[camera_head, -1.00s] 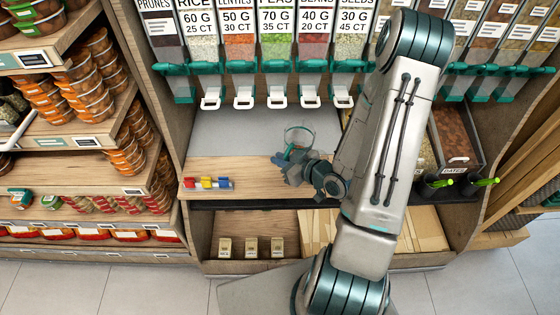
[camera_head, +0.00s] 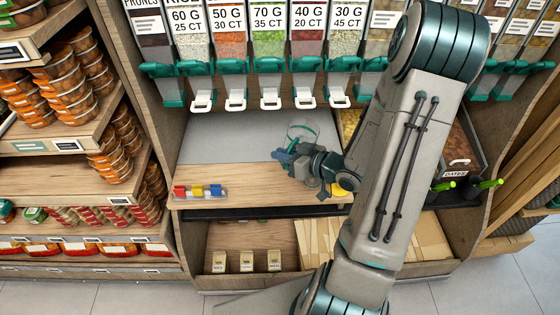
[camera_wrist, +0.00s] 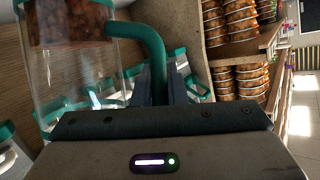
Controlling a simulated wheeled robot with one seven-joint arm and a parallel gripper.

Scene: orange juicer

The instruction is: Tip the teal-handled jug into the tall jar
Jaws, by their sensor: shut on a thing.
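The teal-handled jug is clear, with a teal rim, and shows above the wooden counter (camera_head: 245,180) in the head view (camera_head: 302,131). In the wrist view its clear wall (camera_wrist: 85,85) fills the left side and its teal handle (camera_wrist: 150,45) curves down between my fingers. My gripper (camera_wrist: 160,85) is shut on the handle; it also shows in the head view (camera_head: 286,157). Reddish-brown pieces show in or through the jug's top; I cannot tell which. I cannot make out the tall jar with certainty; my arm hides part of the counter.
Dispensers with white levers (camera_head: 270,103) line the back. Red, yellow and blue blocks (camera_head: 200,191) sit at the counter's left front. A dates bin (camera_head: 460,150) stands right, beside green-tipped handles (camera_head: 490,184). Shelves of orange tubs (camera_head: 50,90) stand left. The counter's middle left is clear.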

